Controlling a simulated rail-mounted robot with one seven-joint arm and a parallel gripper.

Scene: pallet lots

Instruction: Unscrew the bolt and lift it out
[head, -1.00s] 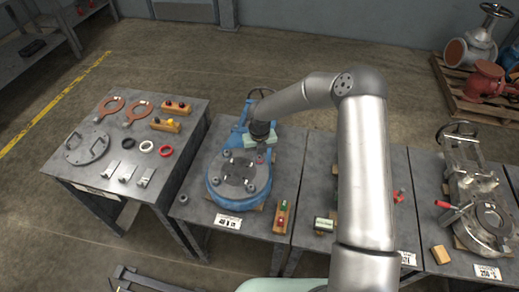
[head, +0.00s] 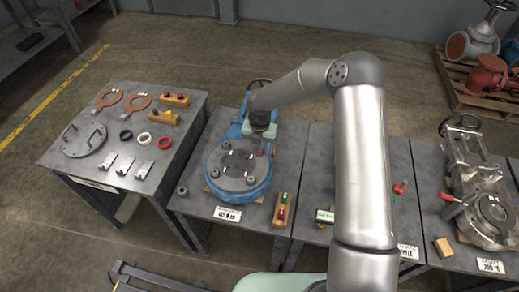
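A blue valve body (head: 212,190) with a round dark cover plate (head: 238,162) on top lies on the middle-left table in the head view. Small bolt heads or studs show around the cover, too small to tell apart. My gripper (head: 261,148) points down over the upper right of the cover, at a small reddish spot. A pale green block-like part (head: 262,131) shows at my gripper's end. The fingers and whatever is between them are too small and partly hidden, so I cannot tell open from shut or whether a bolt is held.
A loose grey nut-like piece (head: 182,190) lies at the table's left edge. A wooden block with green and red pieces (head: 282,208) stands right of the valve. The left table (head: 72,172) holds a lid, rings and brackets. A metal valve (head: 482,200) stands far right.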

